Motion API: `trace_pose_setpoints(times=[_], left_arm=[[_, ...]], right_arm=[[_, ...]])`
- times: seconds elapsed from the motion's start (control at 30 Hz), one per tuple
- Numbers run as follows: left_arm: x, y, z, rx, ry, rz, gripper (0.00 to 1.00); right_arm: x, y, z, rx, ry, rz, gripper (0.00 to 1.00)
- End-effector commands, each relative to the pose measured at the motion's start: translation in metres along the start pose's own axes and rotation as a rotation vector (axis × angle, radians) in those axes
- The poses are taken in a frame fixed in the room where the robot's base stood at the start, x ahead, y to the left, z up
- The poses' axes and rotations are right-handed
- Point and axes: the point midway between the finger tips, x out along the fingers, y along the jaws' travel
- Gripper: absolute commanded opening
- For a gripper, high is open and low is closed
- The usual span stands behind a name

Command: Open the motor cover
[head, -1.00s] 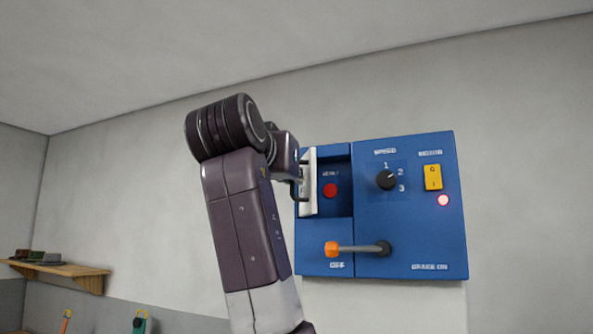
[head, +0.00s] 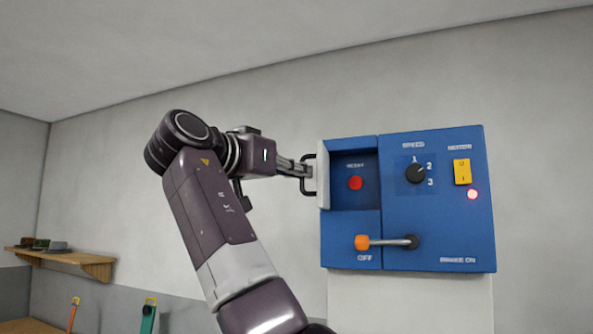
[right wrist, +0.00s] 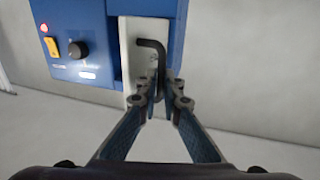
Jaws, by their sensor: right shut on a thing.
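The motor cover (head: 323,180) is a white flap at the left edge of the blue control panel (head: 440,220). It stands swung out, nearly edge-on in the head view, and the recess behind it shows a red button (head: 356,183). Its black handle (head: 308,158) sits on the cover's left side. My right gripper (head: 302,170) is shut on this handle, reaching it from the left. The right wrist view shows the fingers (right wrist: 159,92) closed around the lower part of the handle (right wrist: 150,46), close to the white cover (right wrist: 131,42). My left gripper is not in view.
The panel also carries a black speed knob (head: 415,173), a yellow switch (head: 462,172), a lit red lamp (head: 472,194) and an orange-tipped lever (head: 385,242) below the recess. A wooden shelf (head: 70,258) hangs at far left. The wall between is bare.

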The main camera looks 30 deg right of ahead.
Motion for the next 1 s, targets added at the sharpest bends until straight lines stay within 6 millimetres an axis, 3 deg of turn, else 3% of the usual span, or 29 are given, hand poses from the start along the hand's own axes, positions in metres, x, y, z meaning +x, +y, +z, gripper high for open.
trace_pose_setpoints(times=[1.0], left_arm=[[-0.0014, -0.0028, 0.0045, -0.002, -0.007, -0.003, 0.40]], right_arm=[[0.0018, 0.0019, -0.0049, 0.002, 0.009, 0.079, 0.00]])
